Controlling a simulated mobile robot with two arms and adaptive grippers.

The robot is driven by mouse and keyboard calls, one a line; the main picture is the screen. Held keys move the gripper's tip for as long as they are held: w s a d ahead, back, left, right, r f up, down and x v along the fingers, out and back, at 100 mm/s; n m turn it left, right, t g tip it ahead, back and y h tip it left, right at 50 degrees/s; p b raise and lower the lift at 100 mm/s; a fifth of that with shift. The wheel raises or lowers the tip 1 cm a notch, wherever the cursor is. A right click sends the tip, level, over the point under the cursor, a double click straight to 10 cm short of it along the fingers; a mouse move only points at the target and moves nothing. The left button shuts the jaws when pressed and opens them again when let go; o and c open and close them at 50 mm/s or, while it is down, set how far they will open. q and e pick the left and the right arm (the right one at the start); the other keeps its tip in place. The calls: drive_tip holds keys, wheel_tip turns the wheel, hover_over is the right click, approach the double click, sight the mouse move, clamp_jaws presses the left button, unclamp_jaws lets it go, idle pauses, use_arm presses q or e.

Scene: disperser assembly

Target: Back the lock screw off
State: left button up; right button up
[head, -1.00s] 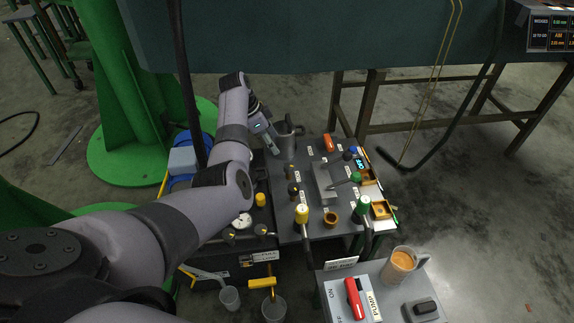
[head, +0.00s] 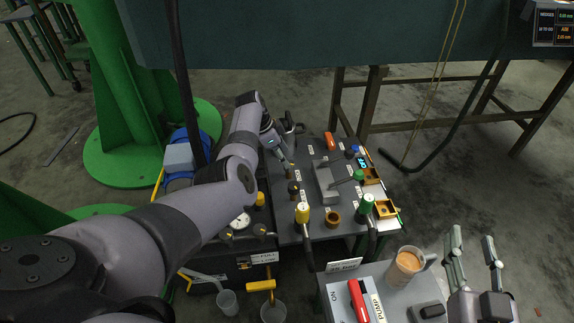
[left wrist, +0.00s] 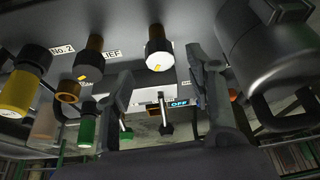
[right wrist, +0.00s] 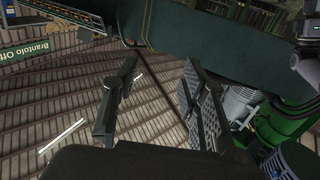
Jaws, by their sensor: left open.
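My left gripper (head: 284,156) is over the back left of the grey panel (head: 315,222), in front of the grey mug-like vessel (head: 290,128). In the left wrist view its two fingers (left wrist: 160,82) are apart, with a white-faced black knob (left wrist: 158,50) on a brown stem lying between and beyond them. No contact is visible. Another black knob (left wrist: 90,64) is left of it, near a label ending in "IEF". I cannot tell which part is the lock screw. My right gripper (head: 473,252) is open and empty at the lower right, clear of the panel.
A front stand carries a cup of orange liquid (head: 404,268) and a red pump switch (head: 358,300). Clear cups are low down.

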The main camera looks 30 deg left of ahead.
use_arm(q)
drive_tip(key=shift+b+x, duration=0.6)
drive_tip(key=shift+x, duration=0.45)
drive_tip(key=shift+b+x, duration=0.7)
drive_tip(key=shift+x, duration=0.3)
use_arm(e)
drive_tip(key=s+r+t+y, duration=0.2)
drive_tip(key=s+r+t, duration=0.2)
drive_tip(key=r+t, duration=0.4)
drive_tip(key=shift+s+a+r+y, duration=0.25)
drive_tip(key=shift+r+y, duration=0.15)
drive_tip(key=shift+r, duration=1.7)
use_arm(q)
drive_tip(key=shift+c, duration=0.6)
drive_tip(key=c, duration=1)
use_arm(e)
drive_tip(key=shift+w, duration=0.1)
use_arm(q)
drive_tip(key=shift+c, duration=0.2)
